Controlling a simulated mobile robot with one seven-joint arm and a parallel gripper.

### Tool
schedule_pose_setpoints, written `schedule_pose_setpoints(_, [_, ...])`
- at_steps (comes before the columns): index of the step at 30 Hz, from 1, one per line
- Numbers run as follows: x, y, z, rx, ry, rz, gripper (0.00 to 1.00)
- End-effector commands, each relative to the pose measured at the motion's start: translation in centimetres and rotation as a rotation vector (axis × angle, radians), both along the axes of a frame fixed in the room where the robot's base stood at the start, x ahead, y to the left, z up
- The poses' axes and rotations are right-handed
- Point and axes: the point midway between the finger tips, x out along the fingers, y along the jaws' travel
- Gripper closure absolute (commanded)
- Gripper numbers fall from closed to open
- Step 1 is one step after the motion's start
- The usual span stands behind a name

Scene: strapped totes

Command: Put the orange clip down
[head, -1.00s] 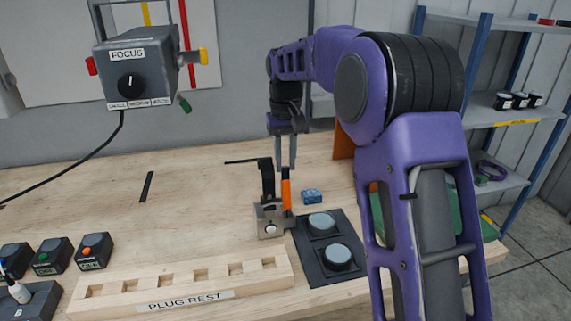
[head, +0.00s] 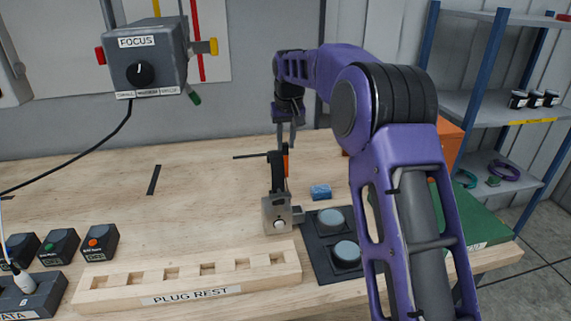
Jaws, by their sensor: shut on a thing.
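The orange clip (head: 286,162) shows as a narrow orange strip in the head view, just below the fingertips of my gripper (head: 287,145). My gripper points down and is shut on the clip. The black upright lever of a small metal clamp block (head: 277,214) stands in front and hides part of the clip. I cannot tell whether the clip touches the lever, or how high its lower end is above the bench.
A blue block (head: 320,192) and a dark pad with two round grey buttons (head: 331,218) lie right of the clamp. The plug rest (head: 190,283) runs along the front. A focus box (head: 148,58) hangs upper left. The wooden bench (head: 205,190) is clear left of the clamp.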

Motion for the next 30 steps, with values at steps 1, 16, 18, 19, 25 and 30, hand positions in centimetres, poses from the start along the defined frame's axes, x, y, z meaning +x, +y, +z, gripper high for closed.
schedule_pose_setpoints(1, [0.0,0.0,-0.6,0.000,0.001,0.000,1.00])
schedule_pose_setpoints(16, [0.0,0.0,-4.7,0.001,0.000,-0.001,1.00])
schedule_pose_setpoints(18, [0.0,0.0,-4.7,0.000,0.000,-0.001,1.00])
schedule_pose_setpoints(19, [0.0,0.0,-4.7,0.000,0.000,-0.001,1.00])
schedule_pose_setpoints(25, [0.0,0.0,-5.0,0.000,0.000,-0.001,0.66])
schedule_pose_setpoints(30, [0.0,0.0,-5.0,0.000,0.001,-0.001,0.43])
